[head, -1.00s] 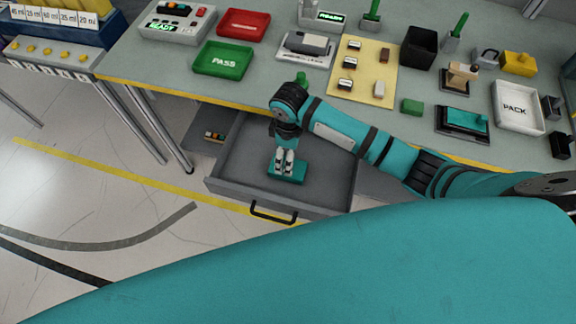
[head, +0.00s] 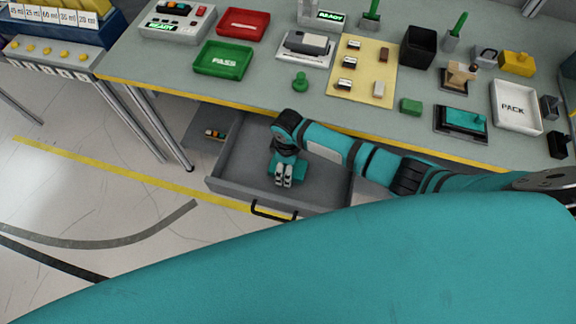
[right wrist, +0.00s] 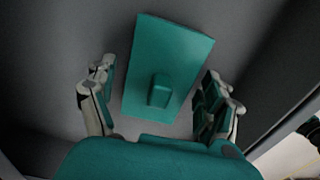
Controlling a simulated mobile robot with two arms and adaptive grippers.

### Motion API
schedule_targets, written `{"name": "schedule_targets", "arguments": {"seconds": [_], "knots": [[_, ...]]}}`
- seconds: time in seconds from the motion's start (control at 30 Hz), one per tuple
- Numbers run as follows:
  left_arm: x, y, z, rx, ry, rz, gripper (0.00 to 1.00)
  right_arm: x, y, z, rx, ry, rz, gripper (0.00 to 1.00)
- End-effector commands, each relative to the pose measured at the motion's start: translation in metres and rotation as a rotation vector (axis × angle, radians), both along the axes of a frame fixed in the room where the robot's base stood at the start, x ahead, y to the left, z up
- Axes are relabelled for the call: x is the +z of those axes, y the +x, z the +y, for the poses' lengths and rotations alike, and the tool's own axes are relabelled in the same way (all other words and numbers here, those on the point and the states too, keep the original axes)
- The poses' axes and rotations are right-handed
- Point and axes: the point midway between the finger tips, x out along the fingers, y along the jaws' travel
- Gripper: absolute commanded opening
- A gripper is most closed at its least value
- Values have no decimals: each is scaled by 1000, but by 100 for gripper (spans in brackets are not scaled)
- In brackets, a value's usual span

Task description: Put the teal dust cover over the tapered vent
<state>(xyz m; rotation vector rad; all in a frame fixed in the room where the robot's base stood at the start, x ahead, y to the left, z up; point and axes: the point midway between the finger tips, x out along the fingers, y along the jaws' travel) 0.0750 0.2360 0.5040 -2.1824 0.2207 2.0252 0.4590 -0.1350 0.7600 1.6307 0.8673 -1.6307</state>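The teal dust cover (head: 299,170) lies in the open grey drawer (head: 330,188), partly hidden behind my right gripper in the head view. In the right wrist view it is a flat teal rectangle (right wrist: 183,50) with a small raised grip (right wrist: 161,90) on top. My right gripper (head: 284,182) points down into the drawer. In the right wrist view its fingers (right wrist: 160,108) are spread apart on either side of the cover's near part, with a gap to the raised grip. I cannot tell which thing is the tapered vent. My left gripper is not in view.
The drawer's front wall and black handle (head: 273,214) are close to my gripper. The workbench (head: 260,90) above has a green knob (head: 300,82), a green PASS tray (head: 223,60), a beige mat (head: 365,88) and a teal-topped block (head: 463,119).

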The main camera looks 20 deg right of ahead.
Motion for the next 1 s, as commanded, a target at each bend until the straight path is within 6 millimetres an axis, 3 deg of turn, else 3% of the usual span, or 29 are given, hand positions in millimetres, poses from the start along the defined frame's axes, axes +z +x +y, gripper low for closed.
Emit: {"name": "schedule_targets", "arguments": {"seconds": [0.07,0.37,0.67,1.0], "knots": [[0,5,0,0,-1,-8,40,0,0,0,-1,0,0,72],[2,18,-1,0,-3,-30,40,1,0,0,-1,0,0,33],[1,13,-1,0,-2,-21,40,7,1,0,-1,1,-2,32],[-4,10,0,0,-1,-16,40,70,2,0,0,2,-5,32]]}}
